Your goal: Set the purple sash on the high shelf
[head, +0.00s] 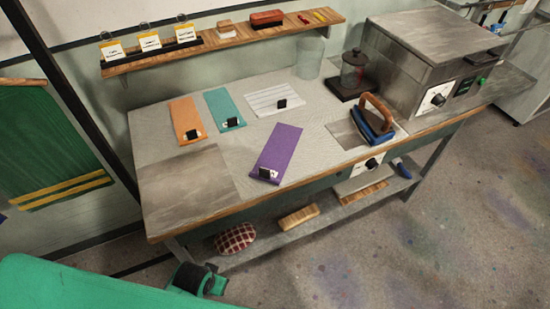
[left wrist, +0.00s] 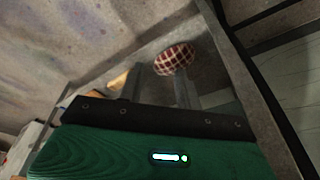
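The high shelf (head: 225,46) is a wooden board on the wall behind the table, holding several small things. My left gripper (left wrist: 160,80) shows in the left wrist view with its fingers apart and nothing between them, low down and facing the area under the table. In the head view only green and dark parts of my arm show at the lower left. My right gripper is in neither view.
An orange strip (head: 186,117), a teal strip (head: 222,105) and a white striped strip (head: 272,98) lie left of and behind the sash. An iron (head: 372,122) and a metal box (head: 430,65) stand right. A plaid cushion (head: 235,238) sits on the lower shelf.

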